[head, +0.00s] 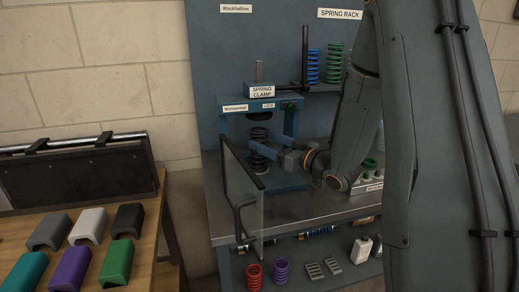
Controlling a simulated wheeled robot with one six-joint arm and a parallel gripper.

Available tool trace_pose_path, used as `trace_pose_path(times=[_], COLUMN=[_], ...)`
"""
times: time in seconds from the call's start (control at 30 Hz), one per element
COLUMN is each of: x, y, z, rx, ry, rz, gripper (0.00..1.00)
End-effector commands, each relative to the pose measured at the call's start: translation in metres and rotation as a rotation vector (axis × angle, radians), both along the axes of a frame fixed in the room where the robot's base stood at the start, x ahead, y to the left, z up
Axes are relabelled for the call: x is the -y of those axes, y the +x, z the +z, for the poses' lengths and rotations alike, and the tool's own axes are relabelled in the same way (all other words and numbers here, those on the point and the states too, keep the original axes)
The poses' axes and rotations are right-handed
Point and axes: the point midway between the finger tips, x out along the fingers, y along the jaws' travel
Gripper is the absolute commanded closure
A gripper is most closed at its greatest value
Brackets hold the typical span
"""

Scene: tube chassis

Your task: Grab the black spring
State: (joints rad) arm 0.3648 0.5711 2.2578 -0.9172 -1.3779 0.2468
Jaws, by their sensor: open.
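The black spring (258,162) stands upright in the blue spring clamp (290,104), under its top plate. My gripper (264,142) reaches in from the right with its blue fingers at the spring's mid-height. The jaws are open. The fingers hide part of the spring's middle, and I cannot tell whether they touch it. The clamp's clear door (243,195), with a dark frame and handle, stands swung open in front, to the left of my gripper.
The spring rack at the back holds a blue spring (313,66) and a green spring (334,62). Red (254,275) and purple (281,271) springs stand on the lower shelf. Several colored covers lie on the wooden table (148,240) at left. My arm hides much of the right side.

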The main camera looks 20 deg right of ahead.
Motion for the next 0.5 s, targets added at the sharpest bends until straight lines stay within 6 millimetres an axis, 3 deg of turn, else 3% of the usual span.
trace_pose_path(times=[0.23, 0.5], x=[-0.018, -0.020], y=[0.029, 0.036], z=[-0.005, -0.006], rx=[0.000, -0.001], ry=[0.000, 0.000], rz=[0.000, -0.005], gripper=[0.36, 0.36])
